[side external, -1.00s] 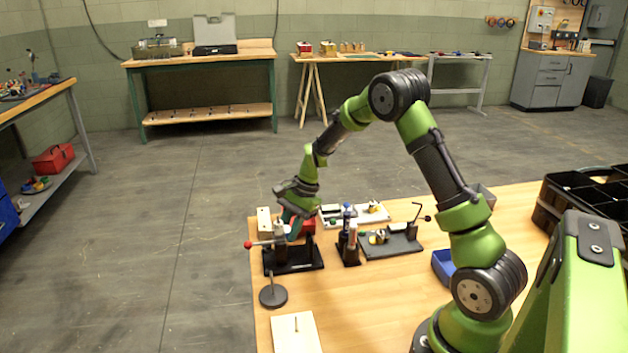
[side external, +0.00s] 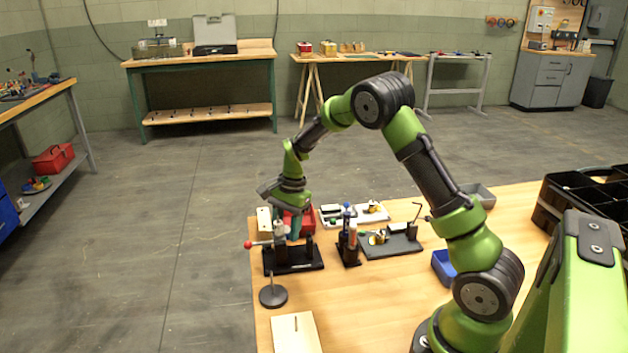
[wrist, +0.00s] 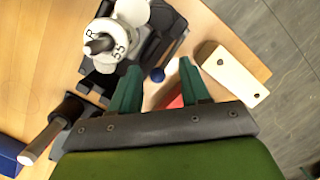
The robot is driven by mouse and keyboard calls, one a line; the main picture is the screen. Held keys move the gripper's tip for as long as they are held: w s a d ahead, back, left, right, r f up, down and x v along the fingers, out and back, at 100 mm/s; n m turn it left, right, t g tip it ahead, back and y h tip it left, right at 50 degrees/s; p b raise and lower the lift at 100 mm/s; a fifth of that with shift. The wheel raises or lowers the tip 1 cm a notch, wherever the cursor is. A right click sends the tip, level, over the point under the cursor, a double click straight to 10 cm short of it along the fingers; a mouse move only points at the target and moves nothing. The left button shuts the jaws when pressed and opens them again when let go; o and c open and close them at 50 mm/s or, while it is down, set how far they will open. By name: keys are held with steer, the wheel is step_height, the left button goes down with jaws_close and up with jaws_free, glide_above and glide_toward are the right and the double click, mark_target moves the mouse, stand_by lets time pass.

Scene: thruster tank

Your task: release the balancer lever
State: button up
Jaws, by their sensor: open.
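A black fixture (side external: 300,261) stands near the table's left edge. A lever with a red ball knob (side external: 248,244) juts from its left side; this may be the balancer lever. My gripper (side external: 292,233) points down above the fixture, hiding part of its upright. In the wrist view, my gripper (wrist: 158,72) is open, its two green fingers apart with nothing held. A small blue ball (wrist: 157,75) shows between the fingertips, and I cannot tell its height. White round parts marked "R" and "55" (wrist: 112,42) lie left of the fingers. The red knob is not clear in the wrist view.
A red block (side external: 306,221) is close behind my gripper. A pale block (side external: 264,219) stands left of it. A black holder (side external: 349,252) and a grey plate (side external: 400,246) are to the right. A dark disc with a rod (side external: 273,295) is in front.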

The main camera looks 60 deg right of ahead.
steer(key=shift+r, duration=0.1)
steer(key=w+v, duration=0.1)
steer(key=v, duration=1.5)
steer(key=shift+s+r, duration=0.4)
steer(key=shift+s, duration=0.1)
